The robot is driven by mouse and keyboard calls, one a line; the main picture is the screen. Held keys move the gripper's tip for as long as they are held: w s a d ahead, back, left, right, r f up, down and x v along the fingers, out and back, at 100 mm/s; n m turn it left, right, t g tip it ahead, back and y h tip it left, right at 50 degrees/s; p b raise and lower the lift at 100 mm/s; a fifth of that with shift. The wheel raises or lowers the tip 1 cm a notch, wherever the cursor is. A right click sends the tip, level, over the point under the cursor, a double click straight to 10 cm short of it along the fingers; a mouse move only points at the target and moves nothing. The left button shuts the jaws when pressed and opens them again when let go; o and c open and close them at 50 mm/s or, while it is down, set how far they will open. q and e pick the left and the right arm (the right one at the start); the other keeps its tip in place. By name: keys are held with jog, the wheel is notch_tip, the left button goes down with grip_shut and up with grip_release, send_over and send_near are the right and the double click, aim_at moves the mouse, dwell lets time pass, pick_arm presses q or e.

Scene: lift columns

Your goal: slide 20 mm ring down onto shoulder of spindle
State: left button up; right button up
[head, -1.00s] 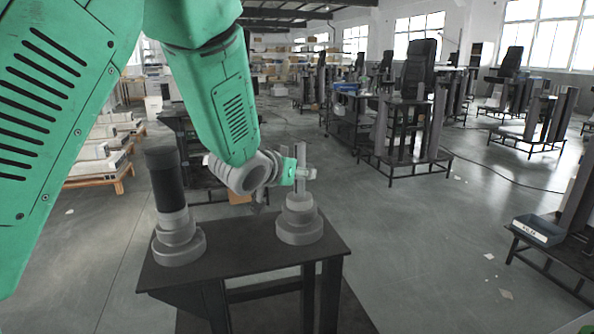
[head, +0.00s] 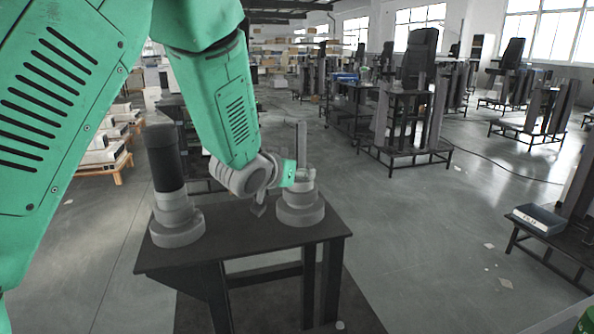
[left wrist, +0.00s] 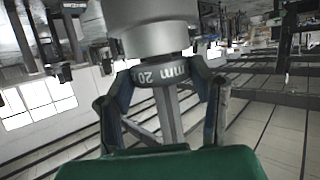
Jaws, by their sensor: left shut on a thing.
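The grey spindle (head: 300,212) stands upright on the dark table, with a wide stepped base and a thin rod at the top. In the left wrist view its wide body (left wrist: 155,35) fills the top and its narrow rod (left wrist: 172,118) runs down the picture. My left gripper (head: 306,180) is at the spindle's upper part, just above the base. It is shut on the dark ring (left wrist: 165,73), which has "20 mm" lettering and sits around the rod. The ring is very close to the wide body; I cannot tell if they touch. My right gripper is not in view.
A second column (head: 171,185), black above and grey below, stands left of the spindle on the dark table (head: 245,238). Other stands are farther back; open floor lies right of the table.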

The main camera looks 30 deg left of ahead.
pick_arm(q)
jog(key=shift+f, duration=0.1)
jog(key=o, duration=1.7)
jog(key=v, duration=1.2)
